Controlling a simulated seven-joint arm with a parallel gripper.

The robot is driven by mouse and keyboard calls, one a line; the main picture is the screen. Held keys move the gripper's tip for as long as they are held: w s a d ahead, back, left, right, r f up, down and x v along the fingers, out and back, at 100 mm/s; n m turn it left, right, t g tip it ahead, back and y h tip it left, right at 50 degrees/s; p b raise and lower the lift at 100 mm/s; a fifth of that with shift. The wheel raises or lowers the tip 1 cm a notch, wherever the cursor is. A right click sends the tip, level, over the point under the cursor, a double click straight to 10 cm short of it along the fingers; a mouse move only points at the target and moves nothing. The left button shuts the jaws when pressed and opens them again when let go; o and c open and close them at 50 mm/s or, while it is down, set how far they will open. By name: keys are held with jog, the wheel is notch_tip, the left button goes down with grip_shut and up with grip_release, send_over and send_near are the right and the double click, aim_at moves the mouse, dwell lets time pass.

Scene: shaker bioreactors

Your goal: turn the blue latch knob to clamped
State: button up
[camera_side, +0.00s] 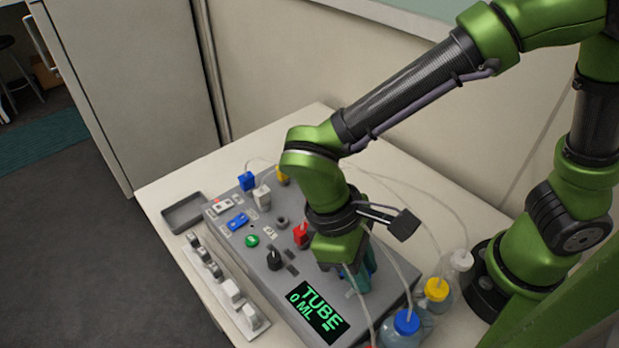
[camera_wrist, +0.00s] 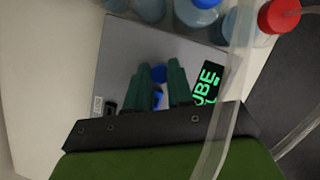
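My gripper (camera_side: 357,277) points down over the right part of the grey control box, just behind the display, in the side view. In the wrist view its two dark teal fingers (camera_wrist: 159,66) stand apart. A round blue knob (camera_wrist: 158,74) shows between their tips, and a smaller blue part (camera_wrist: 157,99) lies nearer between them. I cannot tell whether the fingers touch the knob. In the side view the gripper hides this spot, so the knob's turn angle cannot be read.
The grey box (camera_side: 230,257) carries a red knob (camera_side: 301,235), a black knob (camera_side: 274,258), a green button (camera_side: 252,240) and a blue switch (camera_side: 238,221). Its display (camera_side: 318,315) reads "TUBE 0 ML". Capped bottles (camera_side: 437,292) and thin tubes stand close on the right.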

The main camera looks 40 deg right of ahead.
grip_shut()
jog(key=shift+m, duration=0.3)
jog(key=m+y, duration=0.1)
jog(key=m, duration=0.2)
jog(key=shift+d+g, duration=0.15)
jog(key=shift+g, duration=0.15)
jog(key=m+y, duration=0.2)
jog(key=m, duration=0.3)
jog(key=shift+d, duration=0.1)
jog(key=m+y, duration=0.1)
jog(key=m, duration=0.1)
jog(key=m+t, duration=0.1)
jog(key=m, duration=0.1)
jog(key=shift+d+y, duration=0.15)
jog(key=shift+y, duration=0.25)
jog(key=m+t+y, duration=0.1)
jog(key=m, duration=0.4)
jog(key=shift+s, duration=0.1)
jog(key=shift+m, duration=0.3)
